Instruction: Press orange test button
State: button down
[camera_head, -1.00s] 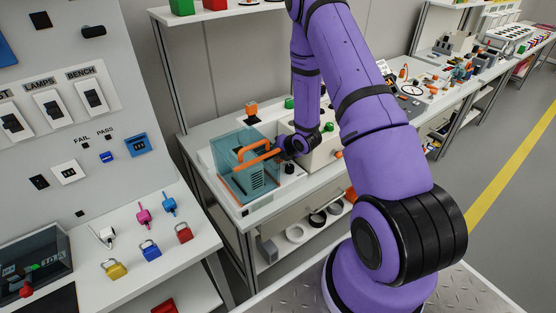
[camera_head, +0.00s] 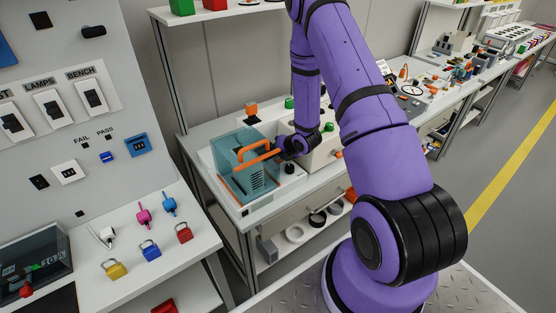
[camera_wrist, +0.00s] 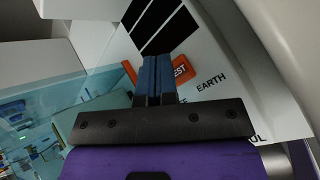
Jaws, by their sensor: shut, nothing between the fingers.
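In the wrist view, the orange test button (camera_wrist: 183,69) lies on a white panel, with the letters "EST" showing and its middle covered by my fingers. My gripper (camera_wrist: 154,60) is shut, its blue fingertips over the button. I cannot tell whether they touch it. In the head view, my gripper (camera_head: 281,148) is beside the teal clear-covered unit with an orange handle (camera_head: 256,160); the button itself cannot be made out there.
The clear teal cover (camera_wrist: 95,92) is close on the left of the wrist view. A white unit (camera_head: 325,153) stands right of the gripper on the bench. Padlocks (camera_head: 150,250) lie on the left bench. A grey switch panel (camera_head: 60,130) stands at far left.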

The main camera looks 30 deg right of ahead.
jog(key=shift+f, duration=0.1)
jog(key=shift+f, duration=0.3)
jog(key=shift+f, duration=0.45)
dwell(1.0)
jog(key=shift+r, duration=0.85)
jog(key=shift+r, duration=2.55)
